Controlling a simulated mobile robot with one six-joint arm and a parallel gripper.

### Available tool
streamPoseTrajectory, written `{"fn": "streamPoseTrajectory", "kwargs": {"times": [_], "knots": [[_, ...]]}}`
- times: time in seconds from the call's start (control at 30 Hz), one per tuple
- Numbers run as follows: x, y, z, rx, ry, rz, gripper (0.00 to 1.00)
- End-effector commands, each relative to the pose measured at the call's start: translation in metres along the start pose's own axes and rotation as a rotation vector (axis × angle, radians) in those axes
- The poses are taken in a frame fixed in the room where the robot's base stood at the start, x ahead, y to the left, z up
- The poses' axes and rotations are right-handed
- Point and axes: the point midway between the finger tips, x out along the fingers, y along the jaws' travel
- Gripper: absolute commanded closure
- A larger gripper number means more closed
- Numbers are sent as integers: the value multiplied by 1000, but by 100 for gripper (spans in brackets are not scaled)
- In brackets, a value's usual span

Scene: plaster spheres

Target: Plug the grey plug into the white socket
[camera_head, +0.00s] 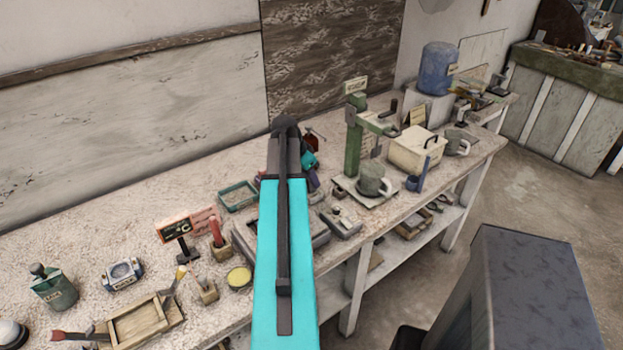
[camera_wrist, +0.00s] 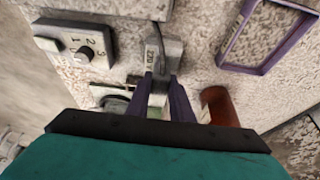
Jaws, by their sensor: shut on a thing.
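In the wrist view my gripper (camera_wrist: 166,88) has two purple fingers pointing down at the worktop. They are shut on a small grey piece, the grey plug (camera_wrist: 158,87), which shows between them.
In the wrist view a numbered dial box (camera_wrist: 75,48) stands left of the pale block, a red-brown cylinder (camera_wrist: 218,106) right of the fingers, and a purple frame (camera_wrist: 264,38) upper right. In the head view a green press (camera_head: 355,135) stands on the crowded bench (camera_head: 75,235).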

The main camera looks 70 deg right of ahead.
Motion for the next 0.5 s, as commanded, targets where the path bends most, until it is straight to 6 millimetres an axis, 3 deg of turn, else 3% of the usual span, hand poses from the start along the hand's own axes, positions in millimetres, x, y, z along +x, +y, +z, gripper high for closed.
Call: {"fn": "streamPoseTrajectory", "kwargs": {"times": [0.5], "knots": [[8, 0, 3, 0, 0, 0, 100]]}}
